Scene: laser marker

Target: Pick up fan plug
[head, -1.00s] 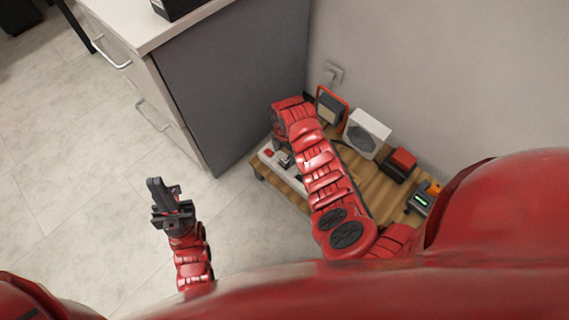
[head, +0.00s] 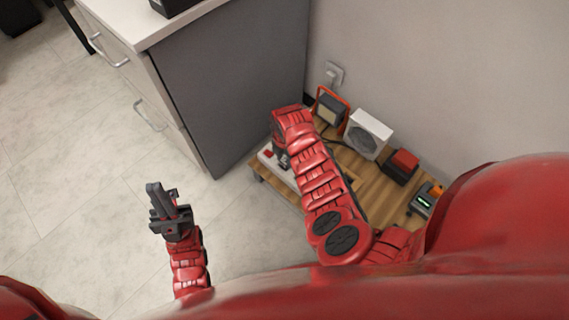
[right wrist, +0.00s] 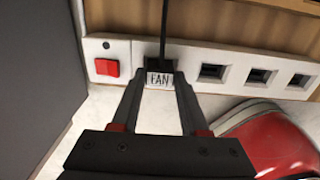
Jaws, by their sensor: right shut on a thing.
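The fan plug (right wrist: 160,79), with a white "FAN" label and a dark cord leading up, is between the fingertips of my right gripper (right wrist: 160,90) in the right wrist view. The gripper is shut on it. The plug is at the white power strip (right wrist: 119,50), in line with its sockets; I cannot tell how deep it sits. In the head view the strip (head: 284,174) lies at the left end of a wooden board, and my right arm hides the plug. My left gripper (head: 167,207) is over the floor, away from the strip; its finger gap is unclear.
A red switch (right wrist: 106,67) is at the strip's left end, with empty sockets to the right. A white fan (head: 368,135), an orange-framed lamp (head: 332,108) and a red-black box (head: 401,167) stand on the board. A grey cabinet side (head: 235,90) is close left.

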